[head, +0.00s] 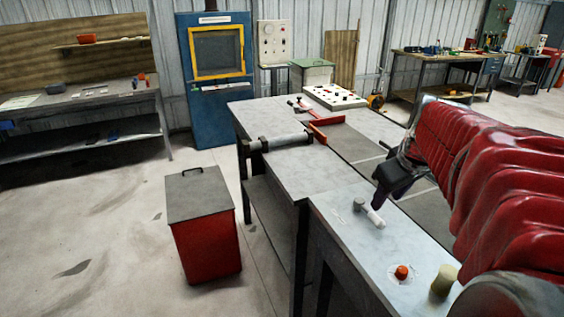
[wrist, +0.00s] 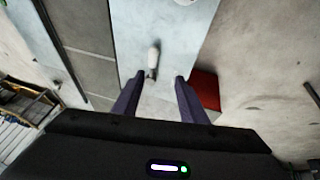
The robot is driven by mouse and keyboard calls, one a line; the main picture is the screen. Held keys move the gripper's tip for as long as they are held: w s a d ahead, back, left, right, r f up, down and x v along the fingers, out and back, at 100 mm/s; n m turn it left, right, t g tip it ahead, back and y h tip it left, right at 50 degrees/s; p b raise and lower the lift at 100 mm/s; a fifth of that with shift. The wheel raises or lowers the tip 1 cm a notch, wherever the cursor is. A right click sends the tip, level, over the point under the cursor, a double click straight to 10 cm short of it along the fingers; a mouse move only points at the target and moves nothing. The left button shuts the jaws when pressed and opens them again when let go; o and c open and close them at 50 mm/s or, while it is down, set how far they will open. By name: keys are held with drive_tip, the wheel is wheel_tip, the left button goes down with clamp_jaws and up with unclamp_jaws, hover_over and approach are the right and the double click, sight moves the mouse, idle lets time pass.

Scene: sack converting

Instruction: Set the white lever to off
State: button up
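The white lever (head: 375,217) sits on the light grey top of the near bench (head: 335,200). A rounded grey-white piece (head: 359,204) is at its far-left end. My gripper (head: 378,205) points down from the red-sleeved arm and is right over the lever, partly overlapping it in the head view. In the wrist view the lever (wrist: 153,56) lies ahead of the fingertips (wrist: 160,76), in line with the gap between them. The fingers are apart with nothing between them. I cannot tell whether a finger touches the lever. Faint marks (head: 338,217) are printed beside it.
An orange-red button (head: 401,272) and a pale yellow cylinder (head: 444,280) stand on the same bench, nearer me. A red bin with a grey lid (head: 205,240) stands left of it. Beyond, the long table carries a roller (head: 280,142) and a dark belt (head: 350,143).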

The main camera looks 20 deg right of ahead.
sight(378, 219)
drive_tip(key=shift+d, duration=0.9)
drive_tip(key=shift+f, duration=0.1)
drive_tip(key=x, duration=1.3)
drive_tip(key=shift+f, duration=0.3)
drive_tip(key=shift+c, duration=0.4)
clamp_jaws()
